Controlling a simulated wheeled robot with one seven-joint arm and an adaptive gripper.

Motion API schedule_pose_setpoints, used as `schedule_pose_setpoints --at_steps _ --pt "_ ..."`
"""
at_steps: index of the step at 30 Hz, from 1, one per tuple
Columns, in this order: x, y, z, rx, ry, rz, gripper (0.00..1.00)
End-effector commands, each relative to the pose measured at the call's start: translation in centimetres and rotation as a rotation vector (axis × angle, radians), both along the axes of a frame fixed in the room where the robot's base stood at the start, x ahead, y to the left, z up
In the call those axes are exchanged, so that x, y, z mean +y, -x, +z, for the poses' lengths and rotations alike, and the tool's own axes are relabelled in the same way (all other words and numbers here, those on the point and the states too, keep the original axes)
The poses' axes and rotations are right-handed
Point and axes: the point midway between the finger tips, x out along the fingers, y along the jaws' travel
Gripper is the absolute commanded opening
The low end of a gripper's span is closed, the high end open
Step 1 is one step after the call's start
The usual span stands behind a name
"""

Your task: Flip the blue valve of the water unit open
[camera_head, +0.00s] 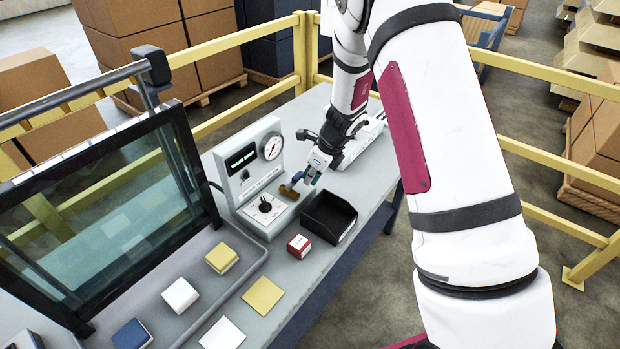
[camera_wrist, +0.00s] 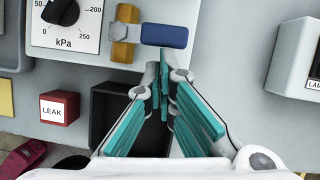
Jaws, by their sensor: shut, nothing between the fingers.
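The water unit (camera_head: 243,160) is a pale panel box with a display, a round gauge and a knob. Its brass valve body (camera_wrist: 125,33) sticks out of the unit's side, and shows in the head view (camera_head: 288,192). The blue valve handle (camera_wrist: 165,36) points right from the brass body in the wrist view, crosswise to it. In the head view the handle (camera_head: 297,177) is small and partly hidden by my gripper. My gripper (camera_wrist: 164,68) is shut and empty, its tips close to the handle; I cannot tell whether they touch it.
A black open bin (camera_head: 328,217) and a red LEAK box (camera_head: 299,246) stand beside the unit. A white device (camera_head: 360,146) lies behind my gripper. A framed glass panel (camera_head: 110,210) stands at left. Yellow rails (camera_head: 240,45) border the bench.

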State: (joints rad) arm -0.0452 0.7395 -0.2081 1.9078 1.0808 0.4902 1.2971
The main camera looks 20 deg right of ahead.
Motion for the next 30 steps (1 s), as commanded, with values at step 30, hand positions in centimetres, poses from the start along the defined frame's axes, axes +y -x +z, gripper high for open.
schedule_pose_setpoints --at_steps 30 --pt "1.6 -4.8 -0.3 -0.002 0.0 0.817 0.0"
